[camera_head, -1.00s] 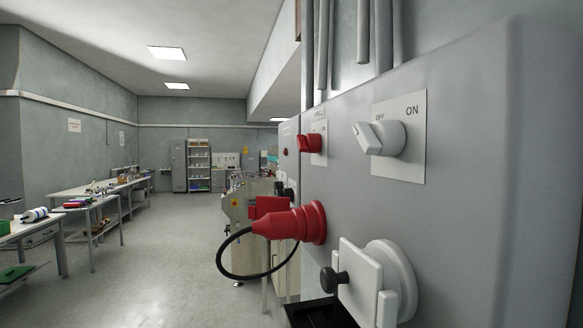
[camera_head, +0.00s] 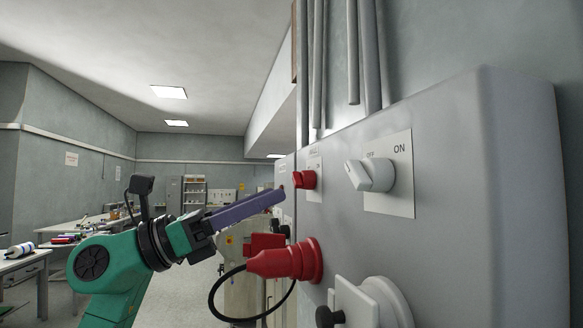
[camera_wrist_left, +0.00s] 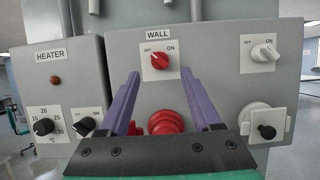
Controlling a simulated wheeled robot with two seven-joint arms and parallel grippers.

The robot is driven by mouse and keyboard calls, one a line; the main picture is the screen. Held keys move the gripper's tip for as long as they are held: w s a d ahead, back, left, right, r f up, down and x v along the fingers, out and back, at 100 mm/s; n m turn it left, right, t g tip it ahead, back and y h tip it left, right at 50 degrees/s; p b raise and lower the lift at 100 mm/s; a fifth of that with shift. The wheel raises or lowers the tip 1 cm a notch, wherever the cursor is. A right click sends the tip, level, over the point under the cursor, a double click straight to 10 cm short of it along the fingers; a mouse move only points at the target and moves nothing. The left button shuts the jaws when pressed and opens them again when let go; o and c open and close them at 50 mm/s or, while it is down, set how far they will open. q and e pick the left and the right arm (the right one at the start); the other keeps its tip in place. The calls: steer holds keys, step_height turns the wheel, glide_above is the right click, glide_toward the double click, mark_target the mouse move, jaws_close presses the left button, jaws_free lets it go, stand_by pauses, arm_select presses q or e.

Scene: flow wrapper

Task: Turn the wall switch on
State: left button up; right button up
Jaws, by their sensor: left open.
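The wall switch is a red rotary knob (camera_wrist_left: 160,61) on a white OFF/ON plate under the label WALL in the left wrist view. Its handle seems turned toward the OFF side. In the head view, the red knob (camera_head: 304,180) sits on the grey box, left of a white knob. My left gripper (camera_head: 281,194) has purple fingers and reaches toward the panel from the left. In the wrist view its open fingers lie to either side below the red knob, with nothing between them; contact is not visible. My right gripper is out of view.
A white OFF/ON knob (camera_head: 370,175) is on the same box. A red plug (camera_head: 285,262) with a black cable sticks out below the switch. A heater panel (camera_wrist_left: 62,95) with black knobs stands at left. A white round fitting (camera_head: 375,303) is lower right.

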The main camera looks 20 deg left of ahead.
mark_target(297, 185)
arm_select(q)
steer(key=p+x, duration=0.1)
steer(key=x, duration=0.4)
steer(key=shift+s+r+p, duration=0.1)
steer(key=shift+p, duration=0.25)
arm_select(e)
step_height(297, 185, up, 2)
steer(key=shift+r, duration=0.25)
arm_select(q)
jaws_close()
